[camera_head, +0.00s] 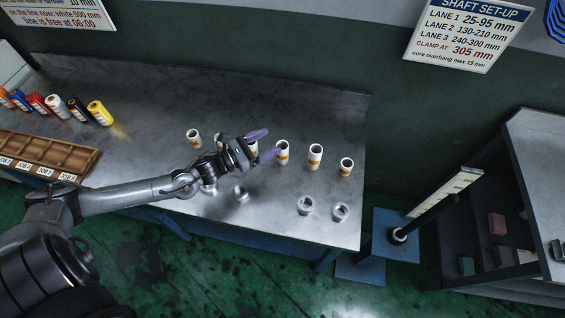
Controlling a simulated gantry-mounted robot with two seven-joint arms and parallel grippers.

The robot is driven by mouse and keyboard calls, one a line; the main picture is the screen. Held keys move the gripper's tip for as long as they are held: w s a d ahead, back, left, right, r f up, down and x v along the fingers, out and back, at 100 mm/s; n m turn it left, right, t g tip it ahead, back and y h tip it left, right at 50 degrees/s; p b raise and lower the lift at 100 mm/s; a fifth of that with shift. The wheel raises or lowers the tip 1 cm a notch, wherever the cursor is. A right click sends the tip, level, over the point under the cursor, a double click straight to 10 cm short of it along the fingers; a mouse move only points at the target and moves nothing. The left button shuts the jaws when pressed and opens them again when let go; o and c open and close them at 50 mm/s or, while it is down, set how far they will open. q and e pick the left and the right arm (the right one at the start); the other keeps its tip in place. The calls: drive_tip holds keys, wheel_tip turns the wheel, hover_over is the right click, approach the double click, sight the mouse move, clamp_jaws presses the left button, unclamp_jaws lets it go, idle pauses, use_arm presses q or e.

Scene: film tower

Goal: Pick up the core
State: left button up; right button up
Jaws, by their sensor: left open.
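Several white cores with orange bands stand upright in a row on the metal table (130,85). The leftmost core (193,138) is clear of my arm, and two more are partly hidden behind my left gripper. One core (282,153) stands just to the right of the fingertips. Farther right are a taller core (315,157) and a shorter core (346,167). My left gripper (265,144) is open, its purple fingers spread and pointing right. Nothing visible is held, and I cannot tell whether a finger touches the nearest core. My right gripper is out of view.
Metal collars (305,205) lie near the table's front right. Coloured rolls (99,112) and a brown compartment tray (50,152) are at the left. A shaft on a blue stand (399,237) is beyond the table's right edge. A wall sign (468,33) lists shaft lanes.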

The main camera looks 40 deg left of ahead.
sight(283, 153)
use_arm(q)
drive_tip(key=f, duration=0.3)
drive_tip(key=f+b, duration=0.1)
drive_tip(key=f, duration=0.2)
drive_tip(key=f+b, duration=0.1)
drive_tip(key=f, duration=0.2)
drive_tip(key=shift+w, duration=0.4)
drive_tip(key=shift+w+d+r, duration=0.2)
drive_tip(key=shift+w+r, duration=0.05)
drive_tip(key=shift+w, duration=0.3)
drive_tip(key=shift+w+d+b, duration=0.15)
drive_tip(key=shift+w+b, duration=0.15)
drive_tip(key=shift+w, duration=0.3)
drive_tip(key=shift+w+d, duration=0.1)
drive_tip(key=shift+w, duration=0.2)
drive_tip(key=shift+b+x, duration=0.3)
drive_tip(key=shift+x, duration=1.9)
drive_tip(key=shift+s, duration=0.1)
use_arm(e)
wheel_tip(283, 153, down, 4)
use_arm(q)
drive_tip(key=shift+r, duration=0.1)
drive_tip(key=c, duration=1)
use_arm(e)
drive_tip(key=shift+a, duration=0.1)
